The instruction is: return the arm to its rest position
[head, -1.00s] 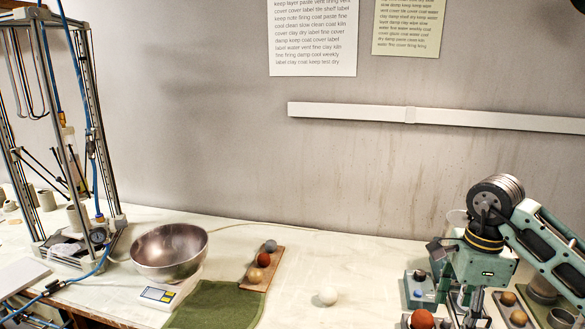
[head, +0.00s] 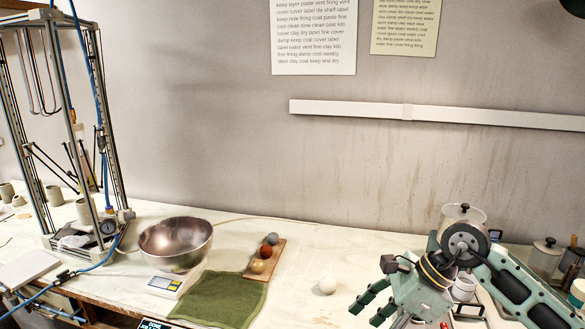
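My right arm comes in from the right edge in the head view. Its gripper (head: 363,314) points down and to the left above the front right of the table. Its two green and black fingers are apart, with nothing visible between them. A white ball (head: 327,284) lies on the table to the left of the gripper, apart from it. My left gripper is not in view.
A metal bowl (head: 175,246) rests on a scale (head: 170,284) beside a green cloth (head: 228,297). A wooden board (head: 281,254) holds three balls. A tall metal frame (head: 112,150) stands left. Jars (head: 545,258) and a cup (head: 465,288) crowd the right arm.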

